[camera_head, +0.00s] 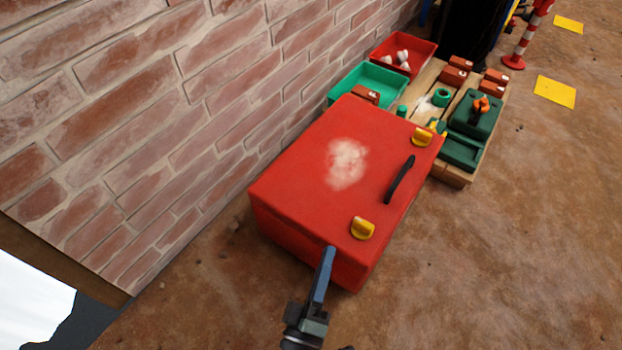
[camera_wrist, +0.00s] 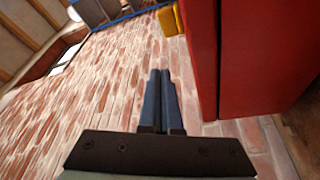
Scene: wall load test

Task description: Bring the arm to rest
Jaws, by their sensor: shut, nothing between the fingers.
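My gripper (camera_head: 328,257) shows at the bottom centre of the head view, by the near edge of a large red box. In the wrist view my gripper (camera_wrist: 160,76) has its two blue fingers together, with nothing between them. The red box (camera_head: 300,165) has a closed lid with a pale worn patch, two yellow latches and a black handle. In the wrist view the red box (camera_wrist: 265,60) fills the right side, beside the fingers. In the head view the fingers overlap the box's near side; I cannot tell whether they touch it.
A brick wall (camera_head: 210,90) runs along the left. Beyond the box stand a green tray (camera_head: 345,88), a red tray (camera_head: 425,48) and a wooden pallet (camera_head: 452,180) with bricks and a dark green case (camera_head: 475,118). A striped post (camera_head: 528,40) stands farther back. The brown ground (camera_head: 530,240) at right is clear.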

